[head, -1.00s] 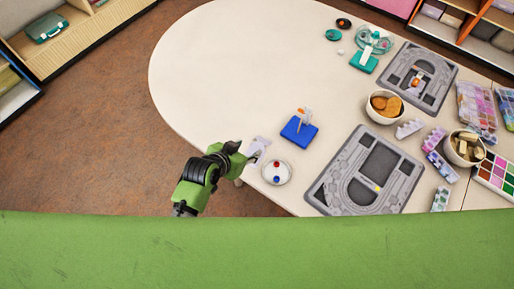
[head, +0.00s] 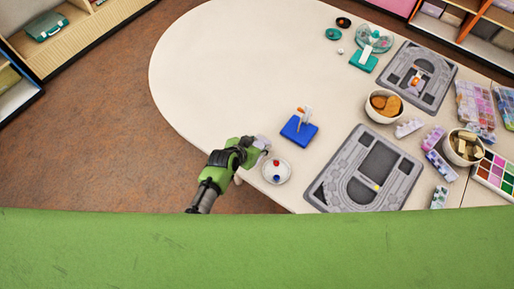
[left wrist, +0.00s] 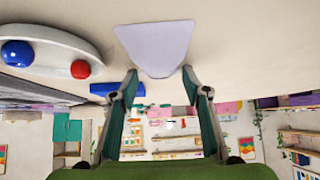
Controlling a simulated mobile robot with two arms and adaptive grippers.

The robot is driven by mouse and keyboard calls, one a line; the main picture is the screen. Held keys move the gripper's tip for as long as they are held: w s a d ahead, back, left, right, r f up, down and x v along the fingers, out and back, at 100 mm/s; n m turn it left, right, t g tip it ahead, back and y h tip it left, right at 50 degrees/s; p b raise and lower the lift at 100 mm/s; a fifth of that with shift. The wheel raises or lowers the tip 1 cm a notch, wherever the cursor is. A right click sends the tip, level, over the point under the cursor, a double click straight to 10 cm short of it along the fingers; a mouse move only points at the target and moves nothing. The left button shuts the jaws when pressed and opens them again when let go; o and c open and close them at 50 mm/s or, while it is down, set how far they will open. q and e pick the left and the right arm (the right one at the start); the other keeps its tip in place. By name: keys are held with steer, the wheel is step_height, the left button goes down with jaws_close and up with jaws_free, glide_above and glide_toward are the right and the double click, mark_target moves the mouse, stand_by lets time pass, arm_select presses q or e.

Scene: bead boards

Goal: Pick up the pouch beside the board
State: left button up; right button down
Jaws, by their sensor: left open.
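A small pale lavender pouch (head: 262,140) lies on the white table near its front edge, left of the grey bead board (head: 330,190). My left gripper (head: 260,150) is at the pouch and hides part of it in the head view. In the left wrist view the pouch (left wrist: 157,42) shows as a flat pale shape, its narrow end between the two spread fingertips (left wrist: 160,75). The left gripper is open, and I cannot tell whether a finger touches the pouch. My right gripper is not in view.
A white dish (head: 287,179) with a red and a blue bead stands just right of the gripper. A blue stand (head: 297,131) is behind it. A second board (head: 440,95), bowls and bead boxes fill the right side. The table's left part is clear.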

arm_select(q)
steer(key=shift+w+d+f, duration=0.1)
steer(key=shift+f, duration=0.05)
steer(key=shift+c, duration=0.4)
steer(key=c, duration=0.7)
